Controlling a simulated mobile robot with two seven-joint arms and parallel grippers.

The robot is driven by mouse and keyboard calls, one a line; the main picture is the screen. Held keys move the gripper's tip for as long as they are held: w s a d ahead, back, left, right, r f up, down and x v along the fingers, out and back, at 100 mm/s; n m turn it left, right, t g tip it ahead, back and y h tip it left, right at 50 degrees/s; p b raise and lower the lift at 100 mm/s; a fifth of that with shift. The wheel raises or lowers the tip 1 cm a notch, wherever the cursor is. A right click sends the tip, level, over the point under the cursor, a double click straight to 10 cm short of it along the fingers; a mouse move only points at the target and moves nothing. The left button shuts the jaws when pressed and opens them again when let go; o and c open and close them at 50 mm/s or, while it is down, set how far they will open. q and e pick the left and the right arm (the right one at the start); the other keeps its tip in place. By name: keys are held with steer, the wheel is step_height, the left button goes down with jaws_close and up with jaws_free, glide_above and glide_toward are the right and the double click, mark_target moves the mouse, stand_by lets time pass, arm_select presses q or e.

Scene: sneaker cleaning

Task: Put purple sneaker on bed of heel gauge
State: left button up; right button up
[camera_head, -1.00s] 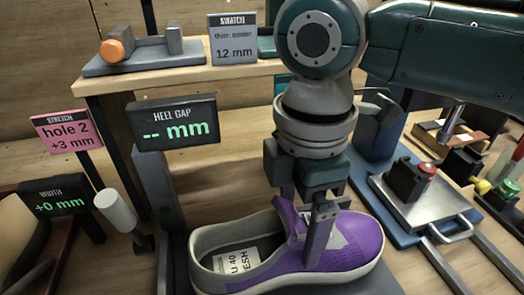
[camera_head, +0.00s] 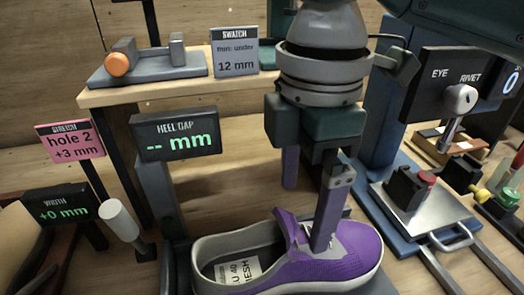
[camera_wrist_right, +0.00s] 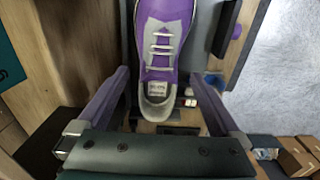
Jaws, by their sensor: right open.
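The purple sneaker (camera_head: 345,262) lies sole down on the dark bed of the heel gauge (camera_head: 178,268), its grey-lined opening to the left and its toe to the right. The gauge's heel gap display (camera_head: 176,138) reads "-- mm". My right gripper (camera_head: 306,219) is open above the sneaker. One finger hangs in front of the shoe's laced part in the picture, the other behind it. In the right wrist view the sneaker (camera_wrist_right: 165,62) lies between the spread fingers, apart from both. Most of the bed is hidden under the shoe. My left gripper is not in view.
A shelf (camera_head: 190,90) behind holds a swatch sign (camera_head: 234,58) and a grey fixture with an orange knob (camera_head: 117,64). A white-headed tool (camera_head: 118,215) stands left of the gauge. An eye rivet press (camera_head: 445,100) and metal plate (camera_head: 425,205) stand to the right.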

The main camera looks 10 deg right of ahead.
step_height(320, 180, up, 6)
steer(key=shift+r, duration=0.1)
stand_by(0.9)
stand_by(0.5)
